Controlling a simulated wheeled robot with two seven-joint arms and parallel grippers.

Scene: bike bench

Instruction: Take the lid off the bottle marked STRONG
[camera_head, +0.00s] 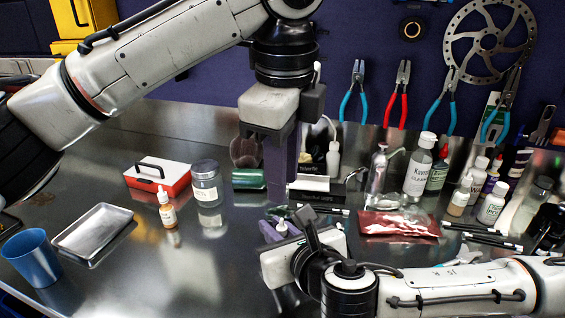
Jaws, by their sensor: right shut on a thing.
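No label that I can read says STRONG. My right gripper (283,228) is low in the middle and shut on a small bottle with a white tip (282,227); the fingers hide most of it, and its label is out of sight. My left gripper (279,195) points straight down above and just behind it, apart from the white tip. Its fingers line up in this view, so their opening does not show. A small dropper bottle with a white top (167,208) stands upright on the left of the bench.
A grey-lidded jar (207,183), a red and white box (157,178), a metal tray (93,231) and a blue cup (32,257) are at left. A red packet (399,224) and several bottles, including a large white-capped one (419,167), are at right. Pliers hang behind.

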